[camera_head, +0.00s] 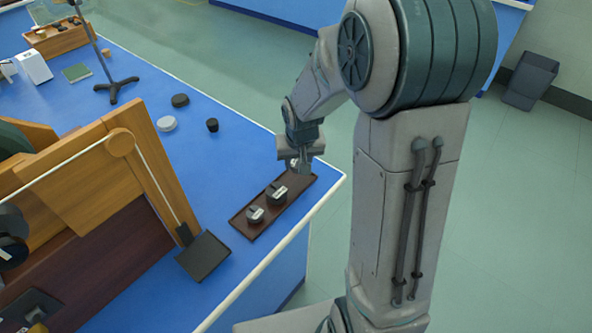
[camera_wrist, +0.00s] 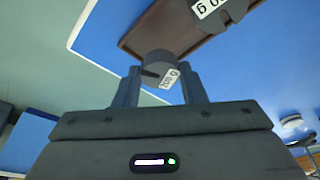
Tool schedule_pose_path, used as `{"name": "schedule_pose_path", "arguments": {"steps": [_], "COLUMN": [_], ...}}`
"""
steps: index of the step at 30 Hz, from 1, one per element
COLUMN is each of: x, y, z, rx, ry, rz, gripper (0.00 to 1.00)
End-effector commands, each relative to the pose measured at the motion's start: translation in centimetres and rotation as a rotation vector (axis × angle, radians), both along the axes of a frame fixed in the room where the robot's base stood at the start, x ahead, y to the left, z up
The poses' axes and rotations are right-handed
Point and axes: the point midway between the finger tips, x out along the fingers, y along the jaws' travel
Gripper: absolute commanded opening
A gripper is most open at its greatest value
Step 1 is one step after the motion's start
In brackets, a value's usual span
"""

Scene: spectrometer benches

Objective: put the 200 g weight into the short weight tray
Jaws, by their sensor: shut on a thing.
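My gripper (camera_head: 299,170) is shut on a small dark grey weight, whose label reads 200 g upside down in the wrist view (camera_wrist: 156,66). The weight sits between the two fingertips (camera_wrist: 160,88). It is at the far end of a long dark brown tray (camera_head: 298,186); the tray also shows in the wrist view (camera_wrist: 185,43). I cannot tell whether the weight touches the tray. Two other labelled weights stand in this tray, one nearer its middle (camera_head: 276,195) and one towards its near end (camera_head: 255,215).
A wooden tray (camera_head: 62,42) with small items stands at the far left of the blue bench (camera_head: 205,85). Loose dark pieces (camera_head: 180,100) and a pale disc (camera_head: 167,124) lie mid-bench. A wooden apparatus (camera_head: 90,180) and dark plate (camera_head: 204,256) stand left of the brown tray.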

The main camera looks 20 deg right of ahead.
Motion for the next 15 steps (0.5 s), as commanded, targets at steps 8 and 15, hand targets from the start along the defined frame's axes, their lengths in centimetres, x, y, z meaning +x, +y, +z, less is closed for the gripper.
{"name": "schedule_pose_path", "arguments": {"steps": [8,15], "x": [0.4,0.5], "y": [0.4,0.3], "z": [-2.6,-4.3], "rx": [-0.001,0.000], "ry": [0.004,-0.002], "rz": [0.000,-0.001], "gripper": [0.09,0.09]}}
